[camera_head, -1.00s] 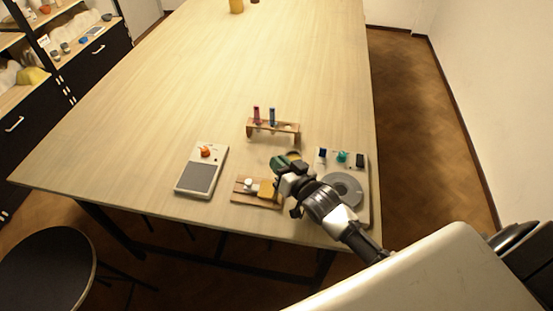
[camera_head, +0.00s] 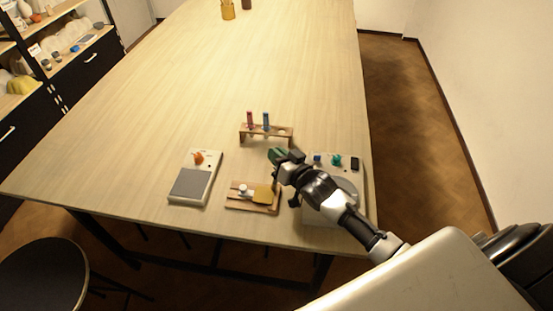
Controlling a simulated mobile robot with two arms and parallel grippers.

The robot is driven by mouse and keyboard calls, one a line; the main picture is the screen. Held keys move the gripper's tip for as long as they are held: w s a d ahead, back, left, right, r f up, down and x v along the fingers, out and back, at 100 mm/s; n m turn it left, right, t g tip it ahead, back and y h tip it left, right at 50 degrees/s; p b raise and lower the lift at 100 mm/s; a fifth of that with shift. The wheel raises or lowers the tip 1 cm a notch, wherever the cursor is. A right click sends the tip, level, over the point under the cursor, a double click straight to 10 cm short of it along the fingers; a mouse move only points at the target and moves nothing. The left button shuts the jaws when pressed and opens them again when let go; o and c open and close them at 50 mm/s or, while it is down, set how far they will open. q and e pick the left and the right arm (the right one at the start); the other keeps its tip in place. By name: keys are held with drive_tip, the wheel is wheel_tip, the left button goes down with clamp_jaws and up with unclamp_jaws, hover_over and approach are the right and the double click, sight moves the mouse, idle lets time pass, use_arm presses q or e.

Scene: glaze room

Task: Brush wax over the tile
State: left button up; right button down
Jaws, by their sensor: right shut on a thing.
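My right gripper (camera_head: 280,162) is shut on a green object (camera_head: 276,154), mostly hidden by the jaws; I cannot tell if it is the brush. The gripper is above the table, just beyond a small wooden board (camera_head: 237,206). On that board are a white knob (camera_head: 243,189) and a yellow piece (camera_head: 263,194), which may be the tile. A wooden rack (camera_head: 266,131) behind the gripper holds a red upright item (camera_head: 250,120) and a blue one (camera_head: 266,121), with an empty-looking hole at its right. My left gripper is not in view.
A white device with a grey plate (camera_head: 189,184) and orange knob stands left of the board. Another device (camera_head: 343,160) with a teal knob is partly under my right arm. A yellow jar (camera_head: 228,10) stands far back. The table's middle (camera_head: 190,85) is clear.

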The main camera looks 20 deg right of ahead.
drive_tip(key=shift+w+d, duration=0.1)
idle(0.3)
wheel_tip(320, 180, up, 6)
drive_tip(key=p, duration=0.5)
drive_tip(key=shift+p, duration=0.4)
